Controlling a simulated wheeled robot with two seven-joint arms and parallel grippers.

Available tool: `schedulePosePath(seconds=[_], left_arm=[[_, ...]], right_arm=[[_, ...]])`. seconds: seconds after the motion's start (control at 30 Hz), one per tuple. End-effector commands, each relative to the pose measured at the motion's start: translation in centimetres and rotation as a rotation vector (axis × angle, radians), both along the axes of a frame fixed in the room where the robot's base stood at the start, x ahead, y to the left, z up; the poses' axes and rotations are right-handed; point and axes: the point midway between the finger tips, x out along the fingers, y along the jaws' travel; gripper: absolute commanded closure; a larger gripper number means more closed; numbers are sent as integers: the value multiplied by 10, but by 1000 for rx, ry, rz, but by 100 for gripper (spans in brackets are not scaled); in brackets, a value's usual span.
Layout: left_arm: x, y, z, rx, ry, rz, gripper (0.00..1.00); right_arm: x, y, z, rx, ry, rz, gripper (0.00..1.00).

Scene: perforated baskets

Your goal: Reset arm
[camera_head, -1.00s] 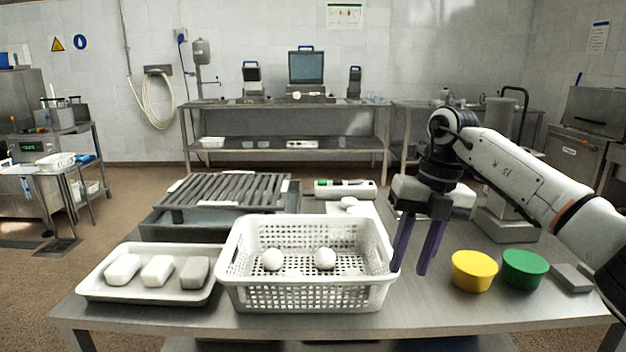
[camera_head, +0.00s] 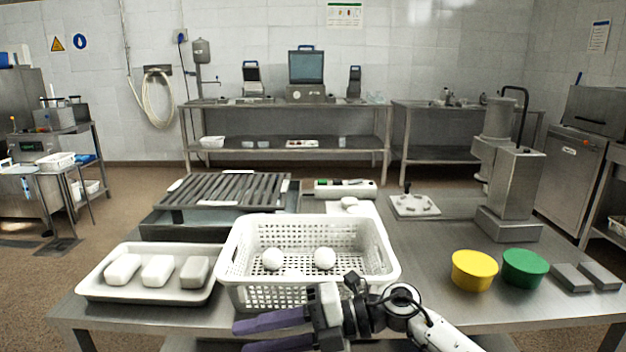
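My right gripper (camera_head: 272,333) is low at the front edge of the table, in front of the white perforated basket (camera_head: 308,296). Its two purple fingers point left and are spread apart, with nothing between them. My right arm comes in from the bottom right. The basket holds two white round balls (camera_head: 325,258) and stands upright, its front lower wall partly hidden by the gripper. My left gripper is not in view.
A white tray (camera_head: 95,291) with three blocks lies left of the basket. Yellow (camera_head: 474,270) and green (camera_head: 525,268) tubs and two grey blocks (camera_head: 572,278) stand right. A slatted rack (camera_head: 222,190) and a grey machine (camera_head: 512,190) stand behind.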

Motion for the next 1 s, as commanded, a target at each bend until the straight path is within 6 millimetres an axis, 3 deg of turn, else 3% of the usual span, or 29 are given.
schedulePosePath(seconds=[0.07, 0.17, 0.27, 0.33, 0.47, 0.57, 0.7, 0.8, 1.0], left_arm=[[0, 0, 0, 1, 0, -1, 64], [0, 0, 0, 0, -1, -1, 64], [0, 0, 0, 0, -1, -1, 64], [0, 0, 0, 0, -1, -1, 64], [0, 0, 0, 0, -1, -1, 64], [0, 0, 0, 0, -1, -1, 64], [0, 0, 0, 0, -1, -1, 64], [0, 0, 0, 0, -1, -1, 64], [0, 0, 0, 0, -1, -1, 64]], right_arm=[[-11, 11, 4, 190, 101, -102, 69], [-9, 6, 10, 396, 238, -273, 69], [-3, -18, 1, 561, 400, -473, 69], [1, -42, -15, 650, 523, -626, 69], [-5, -98, -69, 750, 772, -926, 69], [-27, -142, -123, 774, 976, -1157, 69], [-80, -190, -192, 738, 1237, -1423, 69], [-122, -212, -228, 690, 1385, -1558, 69], [-203, -238, -274, 572, 1628, -1748, 69]])
